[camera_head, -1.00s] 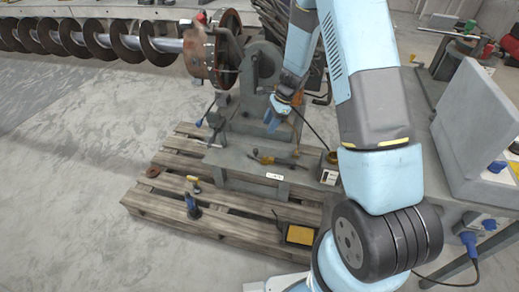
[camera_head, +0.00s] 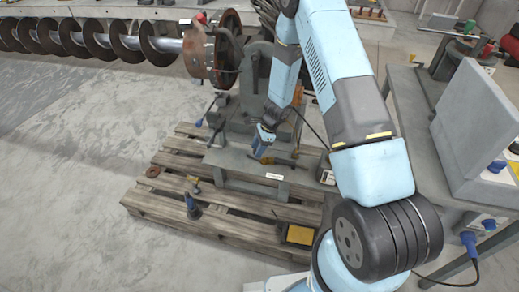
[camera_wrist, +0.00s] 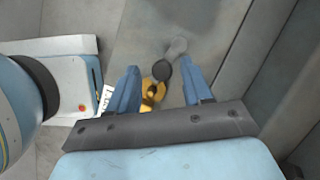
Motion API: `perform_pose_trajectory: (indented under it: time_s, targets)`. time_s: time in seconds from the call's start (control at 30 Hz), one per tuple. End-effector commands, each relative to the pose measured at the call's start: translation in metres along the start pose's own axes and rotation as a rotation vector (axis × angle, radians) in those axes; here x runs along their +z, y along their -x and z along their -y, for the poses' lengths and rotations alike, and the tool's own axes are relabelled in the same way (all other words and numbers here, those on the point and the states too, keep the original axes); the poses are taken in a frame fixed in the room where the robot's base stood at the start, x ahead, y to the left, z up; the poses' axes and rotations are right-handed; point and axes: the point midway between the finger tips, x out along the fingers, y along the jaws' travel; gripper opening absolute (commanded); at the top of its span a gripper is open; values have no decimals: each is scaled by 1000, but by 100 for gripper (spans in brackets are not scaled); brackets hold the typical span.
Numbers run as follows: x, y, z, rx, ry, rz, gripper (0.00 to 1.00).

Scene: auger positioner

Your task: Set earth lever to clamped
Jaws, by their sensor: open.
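The earth lever (camera_head: 285,161) is a small brass-yellow fitting with a handle, lying low on the grey base plate behind a white label (camera_head: 274,176). In the wrist view the fitting (camera_wrist: 150,92) shows a dark round knob and a grey arm reaching away. My gripper (camera_head: 262,145) points down over the left end of the fitting and hides part of it. In the wrist view my gripper (camera_wrist: 160,66) is open, with blue fingers on either side of the knob and nothing gripped. I cannot tell whether a finger touches the lever. The lever's exact setting is unclear.
A white box with a red button (camera_wrist: 75,85) stands close by. The grey pedestal (camera_head: 257,80) with the rusty flange and auger (camera_head: 95,38) rises behind. The plate rests on a wooden pallet (camera_head: 160,205). A grey table (camera_head: 440,165) stands at right.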

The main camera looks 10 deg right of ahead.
Motion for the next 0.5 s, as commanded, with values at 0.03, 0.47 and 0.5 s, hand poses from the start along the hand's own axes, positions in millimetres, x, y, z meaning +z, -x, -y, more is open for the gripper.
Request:
perform_pose_trajectory:
  time_s: [0.03,0.47,0.5]
  targets:
    - [0,-4,0,1,0,0,50]
    - [0,-9,0,1,1,0,46]
    - [0,-9,0,1,1,0,42]
